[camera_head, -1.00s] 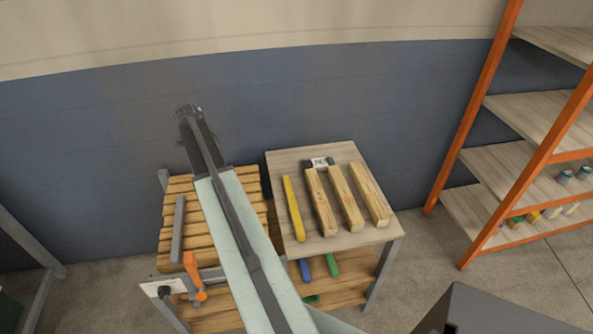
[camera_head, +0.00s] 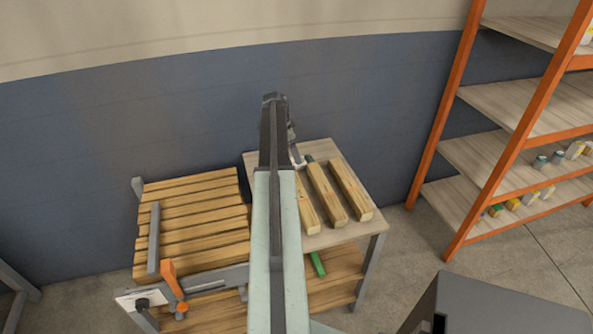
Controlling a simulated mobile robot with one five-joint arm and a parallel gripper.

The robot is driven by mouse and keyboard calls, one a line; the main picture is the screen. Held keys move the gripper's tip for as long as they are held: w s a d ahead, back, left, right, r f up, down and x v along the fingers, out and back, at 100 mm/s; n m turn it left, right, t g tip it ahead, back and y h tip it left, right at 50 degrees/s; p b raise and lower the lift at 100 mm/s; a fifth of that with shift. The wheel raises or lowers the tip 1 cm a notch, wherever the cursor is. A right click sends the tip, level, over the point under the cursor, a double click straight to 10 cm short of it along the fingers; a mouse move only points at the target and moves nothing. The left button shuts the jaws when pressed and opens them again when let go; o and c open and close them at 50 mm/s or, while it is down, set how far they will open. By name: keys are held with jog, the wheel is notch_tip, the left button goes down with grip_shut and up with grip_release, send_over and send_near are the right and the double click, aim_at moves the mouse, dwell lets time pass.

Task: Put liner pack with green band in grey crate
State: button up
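My gripper (camera_head: 275,102) is at the far end of my raised arm, in front of the blue-grey wall and above the back of the small table. Its fingers are too small and dark to tell open from shut, and I see nothing clearly held. Several small packs (camera_head: 530,198) with white, yellow and green parts stand on the lowest visible shelf at right, well apart from my gripper. I cannot tell which of them has a green band. No grey crate can be made out for certain.
An orange-framed rack (camera_head: 490,185) stands at right, with cans (camera_head: 557,157) on one shelf. The small table (camera_head: 350,232) bears several wooden bars (camera_head: 325,190). A slatted bench (camera_head: 195,225) with an orange clamp (camera_head: 171,279) stands at left. Floor shows between table and rack.

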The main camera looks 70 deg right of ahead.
jog(key=b+x, duration=0.4)
jog(key=x, duration=0.1)
jog(key=shift+f+b, duration=0.15)
jog(key=shift+b, duration=0.25)
jog(key=shift+c, duration=0.3)
jog(key=c, duration=1.6)
notch_tip(320, 180, up, 11)
jog(key=p, duration=1)
jog(key=shift+f+p, duration=0.1)
jog(key=shift+p, duration=0.3)
